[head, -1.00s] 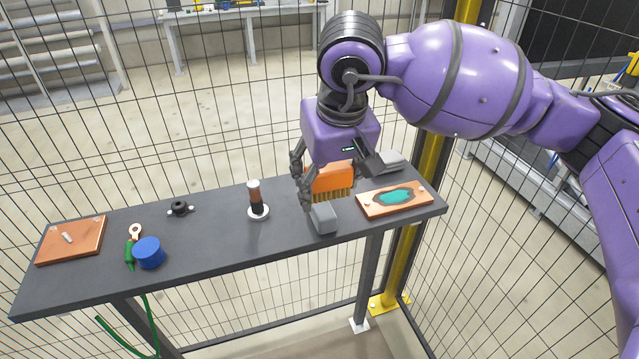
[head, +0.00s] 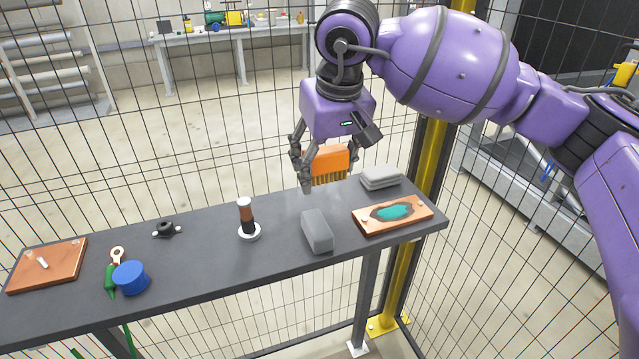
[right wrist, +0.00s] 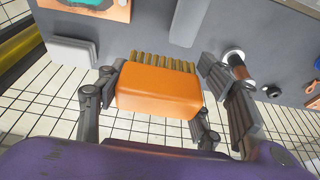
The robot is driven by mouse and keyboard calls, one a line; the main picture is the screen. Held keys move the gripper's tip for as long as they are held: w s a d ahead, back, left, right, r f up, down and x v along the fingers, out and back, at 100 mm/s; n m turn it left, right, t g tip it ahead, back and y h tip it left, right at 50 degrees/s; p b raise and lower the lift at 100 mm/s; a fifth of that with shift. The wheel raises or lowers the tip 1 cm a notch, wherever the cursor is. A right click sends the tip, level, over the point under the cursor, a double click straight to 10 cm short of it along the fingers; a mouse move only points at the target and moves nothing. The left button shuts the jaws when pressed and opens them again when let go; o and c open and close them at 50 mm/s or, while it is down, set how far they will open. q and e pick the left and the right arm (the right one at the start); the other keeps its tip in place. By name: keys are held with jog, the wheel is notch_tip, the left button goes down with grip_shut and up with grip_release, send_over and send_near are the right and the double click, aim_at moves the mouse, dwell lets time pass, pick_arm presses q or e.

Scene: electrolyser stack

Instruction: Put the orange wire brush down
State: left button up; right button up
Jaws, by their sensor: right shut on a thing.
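The orange wire brush (head: 328,160) is held in my right gripper (head: 328,174), with its bristles pointing down in the head view. It hangs above the table's back edge, clear of the dark table top (head: 200,258). In the right wrist view the brush (right wrist: 160,92) sits between the fingers of my right gripper (right wrist: 165,85), with its yellowish bristles toward the table. My left gripper is not in view.
A grey block (head: 317,232) lies below and in front of the brush. A copper plate with a teal patch (head: 395,212) and folded grey cloths (head: 381,178) are to the right. A brown-and-black upright piece (head: 247,218) stands left. Wire mesh fencing (head: 430,300) surrounds the table.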

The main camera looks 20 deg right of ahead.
jog(key=w+f, duration=0.2)
jog(key=w, duration=0.3)
send_over(318, 194)
jog(key=f, duration=0.3)
jog(key=s+f, duration=0.1)
jog(key=f, duration=0.1)
jog(key=shift+f, duration=0.25)
jog(key=p+x, duration=0.1)
jog(key=x, duration=0.1)
jog(key=shift+s+f, duration=0.1)
jog(key=shift+f, duration=0.35)
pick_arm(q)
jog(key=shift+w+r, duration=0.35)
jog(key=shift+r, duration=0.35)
pick_arm(e)
jog(key=shift+f, duration=0.1)
jog(key=shift+s+f+b, duration=0.15)
jog(key=shift+f+b, duration=0.2)
jog(key=shift+f, duration=0.2)
jog(key=o, duration=1.1)
jog(key=shift+f, duration=0.1)
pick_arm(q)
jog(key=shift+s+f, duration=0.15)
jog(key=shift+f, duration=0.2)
pick_arm(e)
jog(key=shift+o, duration=0.5)
